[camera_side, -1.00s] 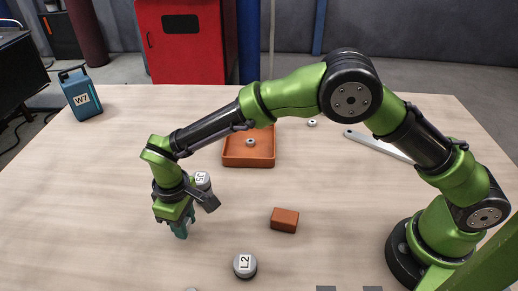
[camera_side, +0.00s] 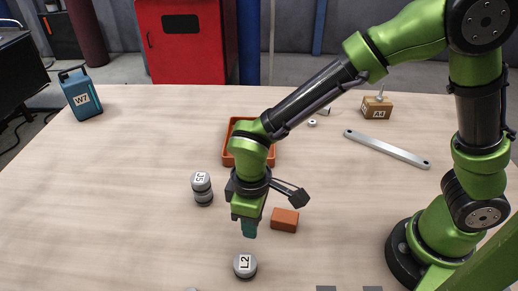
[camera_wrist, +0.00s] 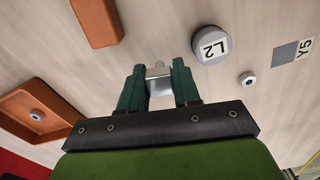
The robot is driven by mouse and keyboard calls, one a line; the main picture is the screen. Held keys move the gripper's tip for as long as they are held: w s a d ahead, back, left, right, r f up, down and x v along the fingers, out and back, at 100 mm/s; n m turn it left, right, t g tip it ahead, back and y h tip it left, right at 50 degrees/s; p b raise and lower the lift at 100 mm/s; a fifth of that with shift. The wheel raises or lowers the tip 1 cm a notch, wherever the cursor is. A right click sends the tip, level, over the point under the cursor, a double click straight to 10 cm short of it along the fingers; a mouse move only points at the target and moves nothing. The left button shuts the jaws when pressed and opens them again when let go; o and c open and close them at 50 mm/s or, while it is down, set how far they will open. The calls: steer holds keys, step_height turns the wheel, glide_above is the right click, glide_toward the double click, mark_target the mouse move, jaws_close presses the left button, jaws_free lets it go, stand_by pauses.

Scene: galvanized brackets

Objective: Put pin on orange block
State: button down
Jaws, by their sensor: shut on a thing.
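My gripper (camera_side: 249,229) points down over the table, just left of the orange block (camera_side: 285,220) in the side view. The block is a small orange-brown brick lying flat, and it also shows at the top left of the wrist view (camera_wrist: 97,22). The green fingers (camera_wrist: 160,83) are shut on a small silvery pin (camera_wrist: 158,73) in the wrist view. The fingers hide the pin in the side view. The block has nothing on top of it.
A grey weight marked L2 (camera_side: 244,266) stands in front of my gripper; another marked J5 (camera_side: 202,188) stands left. An orange tray (camera_side: 228,158) lies behind the gripper. A metal bar (camera_side: 388,149) and a box marked A3 (camera_side: 377,108) are at back right.

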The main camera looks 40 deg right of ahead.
mark_target(285, 216)
steer(key=d+r+m, duration=0.1)
steer(key=d+m, duration=0.1)
steer(key=d, duration=0.1)
steer(key=s+d+r+m, duration=0.1)
steer(key=d+m, duration=0.1)
steer(key=d+r+m, duration=0.1)
steer(key=d+m, duration=0.1)
steer(key=d, duration=0.1)
steer(key=shift+s+d+r+m, duration=0.15)
steer(key=shift+d+m, duration=0.2)
steer(key=shift+m, duration=0.05)
steer(key=shift+f, duration=2.25)
steer(key=shift+f, duration=0.15)
steer(key=c, duration=0.8)
jaws_free()
